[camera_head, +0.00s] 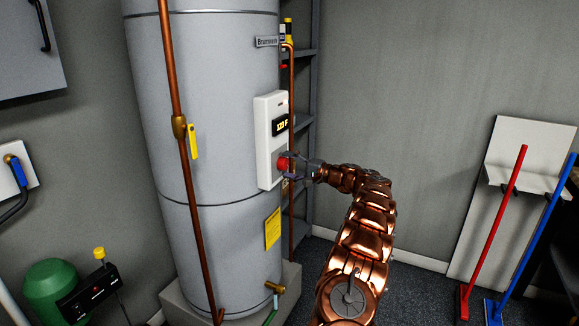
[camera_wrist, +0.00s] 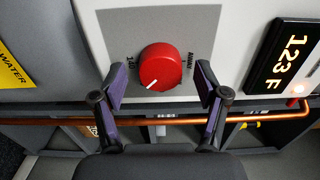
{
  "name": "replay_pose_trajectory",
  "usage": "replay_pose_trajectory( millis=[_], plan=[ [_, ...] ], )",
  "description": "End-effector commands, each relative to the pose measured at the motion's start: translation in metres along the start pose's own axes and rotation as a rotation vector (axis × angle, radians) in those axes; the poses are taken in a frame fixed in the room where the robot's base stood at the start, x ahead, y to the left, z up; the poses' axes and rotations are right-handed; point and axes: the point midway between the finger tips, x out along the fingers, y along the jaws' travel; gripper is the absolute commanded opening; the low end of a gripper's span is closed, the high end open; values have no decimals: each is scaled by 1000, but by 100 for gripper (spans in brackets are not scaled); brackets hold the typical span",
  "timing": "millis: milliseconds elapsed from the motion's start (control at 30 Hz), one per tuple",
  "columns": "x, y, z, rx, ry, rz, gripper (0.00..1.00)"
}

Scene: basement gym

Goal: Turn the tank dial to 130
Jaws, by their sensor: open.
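The tank (camera_head: 215,110) is a tall grey cylinder with a white control box (camera_head: 264,152) on its right side. The red dial (camera_wrist: 160,66) sits on a grey panel in the wrist view, its white pointer mark toward the lower left. It also shows in the head view (camera_head: 283,164). The display (camera_wrist: 290,57) reads 123 F, turned sideways in the wrist view. My gripper (camera_wrist: 161,82) is open, with one finger on each side of the dial's lower part. I cannot tell whether the fingers touch it. In the head view my gripper (camera_head: 294,166) is right at the dial.
A copper pipe (camera_wrist: 180,120) runs below the dial in the wrist view. A vertical copper pipe (camera_head: 180,160) with a yellow-handled valve stands at the tank's front. A dark shelf rack (camera_head: 304,130) is behind the tank. Red (camera_head: 490,235) and blue (camera_head: 535,235) bars stand at the right.

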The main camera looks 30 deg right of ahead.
Motion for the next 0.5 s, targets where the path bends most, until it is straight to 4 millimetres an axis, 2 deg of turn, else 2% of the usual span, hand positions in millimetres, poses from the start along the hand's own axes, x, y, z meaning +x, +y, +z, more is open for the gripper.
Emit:
replay_pose_trajectory(
  millis=[167, 500],
  plan=[
    [-14, 0, -1, 0, 3, 0, 73],
    [-78, -2, -1, -2, 4, -2, 73]
  ],
)
